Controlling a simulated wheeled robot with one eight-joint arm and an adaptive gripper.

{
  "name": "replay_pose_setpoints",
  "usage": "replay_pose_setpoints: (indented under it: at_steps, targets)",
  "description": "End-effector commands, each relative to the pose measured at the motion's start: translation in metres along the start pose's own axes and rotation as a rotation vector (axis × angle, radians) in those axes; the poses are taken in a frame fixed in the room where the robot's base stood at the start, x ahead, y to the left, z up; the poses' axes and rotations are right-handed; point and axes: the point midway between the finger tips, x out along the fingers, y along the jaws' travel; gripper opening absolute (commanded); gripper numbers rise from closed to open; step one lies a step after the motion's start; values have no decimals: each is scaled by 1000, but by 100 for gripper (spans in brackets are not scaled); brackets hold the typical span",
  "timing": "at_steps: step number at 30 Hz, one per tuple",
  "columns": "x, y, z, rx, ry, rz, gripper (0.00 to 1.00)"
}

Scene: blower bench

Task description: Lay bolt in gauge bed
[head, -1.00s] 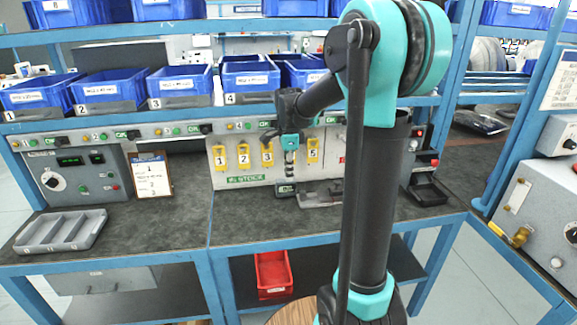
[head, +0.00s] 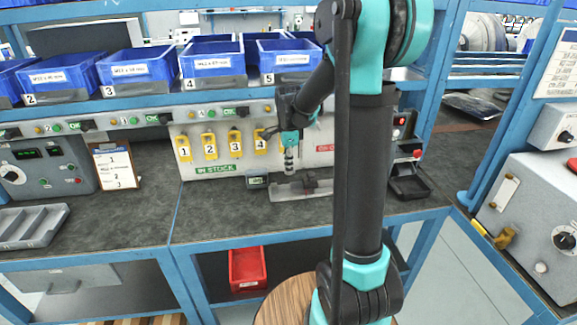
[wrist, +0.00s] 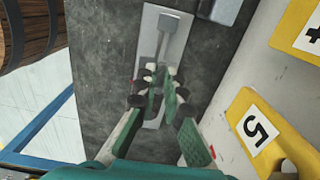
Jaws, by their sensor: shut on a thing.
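The gauge bed (head: 290,193) is a long grey plate on the bench with a dark block on it. In the wrist view the gauge bed (wrist: 150,22) runs beneath my fingers, with a grey block near its far end. My gripper (head: 289,148) points down above the left part of the bed. It also shows in the wrist view (wrist: 160,85), with green-padded fingers closed in. A small grey piece, which looks like the bolt (head: 289,165), hangs below the fingertips, seemingly upright. The fingers largely hide the bolt in the wrist view. I cannot tell whether it touches the bed.
A small display box (head: 257,181) stands left of the bed, and a black tray (head: 409,184) to its right. Yellow numbered tags (head: 209,146) hang on the panel behind. Blue bins (head: 213,62) fill the shelf above. The bench front is clear.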

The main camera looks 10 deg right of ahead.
Motion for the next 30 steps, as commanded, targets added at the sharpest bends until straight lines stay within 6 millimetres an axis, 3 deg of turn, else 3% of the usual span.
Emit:
replay_pose_setpoints:
  at_steps: [21,30]
  targets:
    - [58,0,0,0,0,0,0]
    - [69,0,0,0,0,0,0]
